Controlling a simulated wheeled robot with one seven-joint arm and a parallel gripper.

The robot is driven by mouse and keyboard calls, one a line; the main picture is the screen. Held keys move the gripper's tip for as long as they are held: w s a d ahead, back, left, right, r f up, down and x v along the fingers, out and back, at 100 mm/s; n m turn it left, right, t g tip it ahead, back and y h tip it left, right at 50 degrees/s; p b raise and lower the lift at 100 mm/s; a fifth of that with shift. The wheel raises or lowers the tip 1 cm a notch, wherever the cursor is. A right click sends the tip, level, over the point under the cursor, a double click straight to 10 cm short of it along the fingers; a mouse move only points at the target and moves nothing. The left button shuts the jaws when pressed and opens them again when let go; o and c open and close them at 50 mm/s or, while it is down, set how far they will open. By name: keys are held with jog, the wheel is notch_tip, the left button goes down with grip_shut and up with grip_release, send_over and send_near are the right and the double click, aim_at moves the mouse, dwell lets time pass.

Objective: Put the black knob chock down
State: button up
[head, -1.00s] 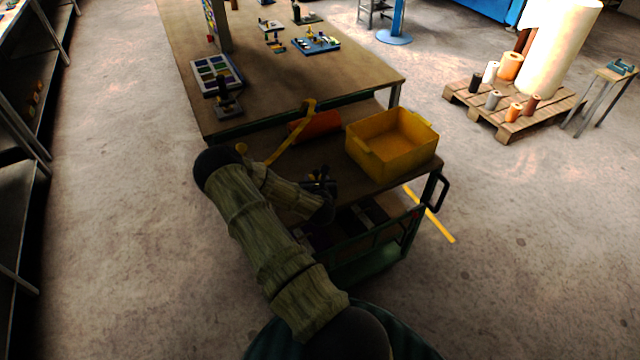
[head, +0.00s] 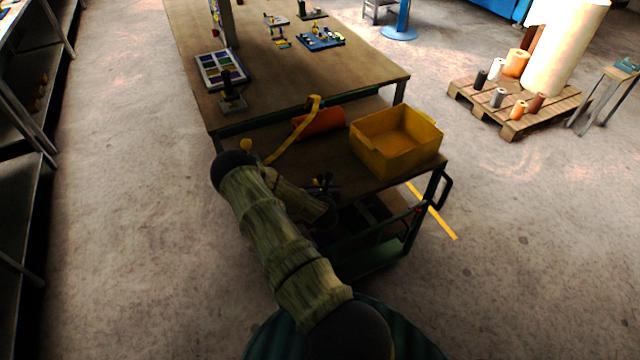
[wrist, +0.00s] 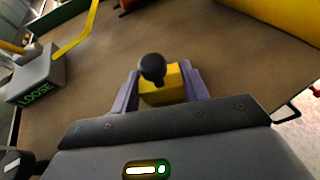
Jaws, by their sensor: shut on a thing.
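The black knob chock, a yellow block with a round black knob (wrist: 152,68) on top, sits between the two purple fingers of my gripper (wrist: 160,88) in the wrist view. The fingers are shut on the block from both sides, and the knob points up toward the camera. In the head view my gripper (head: 322,187) is over the near part of the brown cart top (head: 345,168), left of and nearer than the yellow bin. The chock is small and dark there. I cannot tell whether its underside touches the cart top.
A yellow bin (head: 396,142) stands at the cart's right end. An orange roll (head: 318,123) and yellow strap (head: 290,138) lie behind. A grey block marked LOOSE (wrist: 38,78) is left in the wrist view. Bare cart top surrounds the chock. A workbench (head: 300,75) stands beyond.

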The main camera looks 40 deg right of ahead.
jog(key=o, duration=1)
jog(key=shift+f, duration=0.1)
jog(key=shift+r, duration=0.2)
jog(key=b+v, duration=0.2)
jog(key=v, duration=1)
